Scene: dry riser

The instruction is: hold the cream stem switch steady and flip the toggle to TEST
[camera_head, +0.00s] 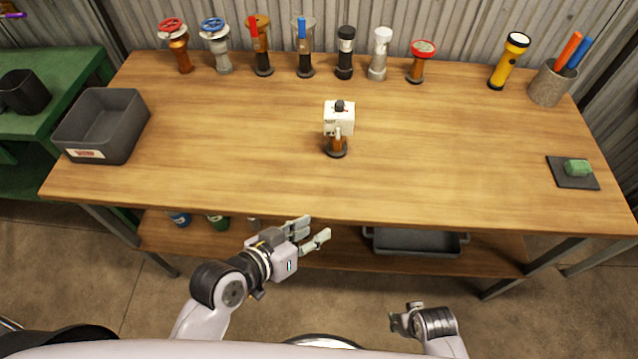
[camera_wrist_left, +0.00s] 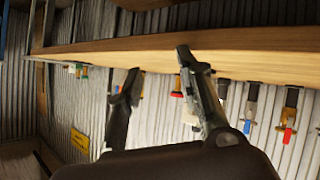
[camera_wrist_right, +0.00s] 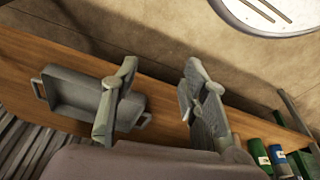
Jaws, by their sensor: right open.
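The cream stem switch (camera_head: 339,122) stands upright near the middle of the wooden table. It has a cream box with a dark knob on top, a copper-brown stem and a dark round base. Its toggle and any TEST marking are too small to make out. My left gripper (camera_head: 318,232) is open and empty, in front of the table's front edge and apart from the switch. Its two spread fingers also show in the left wrist view (camera_wrist_left: 158,75). My right gripper (camera_head: 400,314) is low at the front right, far from the switch. Its fingers are apart and empty in the right wrist view (camera_wrist_right: 158,85).
Several valves and fittings stand along the back edge, including a red-wheel valve (camera_head: 174,42). A grey bin (camera_head: 128,130) is at the left, a flashlight (camera_head: 508,62) and holder (camera_head: 546,88) at back right, a green sponge (camera_head: 577,168) at right. The table around the switch is clear.

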